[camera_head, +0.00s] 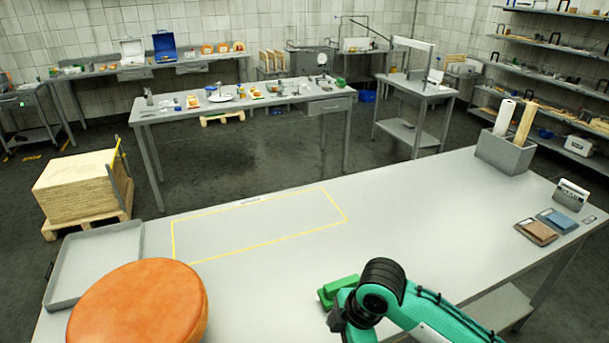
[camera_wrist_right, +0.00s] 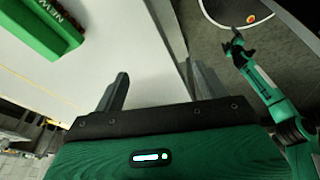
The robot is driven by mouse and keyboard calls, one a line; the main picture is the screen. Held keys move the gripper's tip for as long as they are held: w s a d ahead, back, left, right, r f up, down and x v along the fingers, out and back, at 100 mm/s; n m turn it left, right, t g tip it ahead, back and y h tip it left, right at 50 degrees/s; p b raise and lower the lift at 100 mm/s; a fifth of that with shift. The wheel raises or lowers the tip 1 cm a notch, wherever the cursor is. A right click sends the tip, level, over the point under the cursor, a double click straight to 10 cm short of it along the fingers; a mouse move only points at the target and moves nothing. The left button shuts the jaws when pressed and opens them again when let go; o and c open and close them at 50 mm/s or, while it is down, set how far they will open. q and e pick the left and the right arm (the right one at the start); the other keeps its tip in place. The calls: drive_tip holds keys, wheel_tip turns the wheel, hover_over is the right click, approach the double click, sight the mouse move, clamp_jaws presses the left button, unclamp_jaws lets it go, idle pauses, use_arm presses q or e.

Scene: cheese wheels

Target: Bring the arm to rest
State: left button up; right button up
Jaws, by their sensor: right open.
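In the head view my right arm comes in from the lower right, and its dark gripper (camera_head: 338,318) is low over the near edge of the table (camera_head: 400,220). In the right wrist view its two fingers (camera_wrist_right: 160,80) are apart with nothing between them.
A large orange cheese wheel (camera_head: 140,305) stands at the near left, in front of a grey tray (camera_head: 62,285). A yellow outlined rectangle (camera_head: 265,242) on the table is empty. A grey bin (camera_head: 503,154), a small device (camera_head: 571,194) and flat pads (camera_head: 536,231) are at the right.

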drive_tip(key=s+d+f+m+t+h, duration=0.2)
drive_tip(key=s+d+f+m, duration=0.3)
drive_tip(key=s+d+m, duration=0.35)
drive_tip(key=s+d+f+m+t+h, duration=0.1)
drive_tip(key=s+d+f+m, duration=0.3)
drive_tip(key=s+d+m, duration=0.4)
wheel_tip(320, 180, down, 31)
drive_tip(key=s+m+g, duration=0.1)
drive_tip(key=s+d+f+g, duration=0.1)
drive_tip(key=s+d+f, duration=0.2)
drive_tip(key=s+f, duration=1.6)
drive_tip(key=shift+s+f+g, duration=0.3)
drive_tip(key=shift+s+f, duration=0.05)
drive_tip(key=shift+f, duration=0.15)
drive_tip(key=shift+a, duration=0.1)
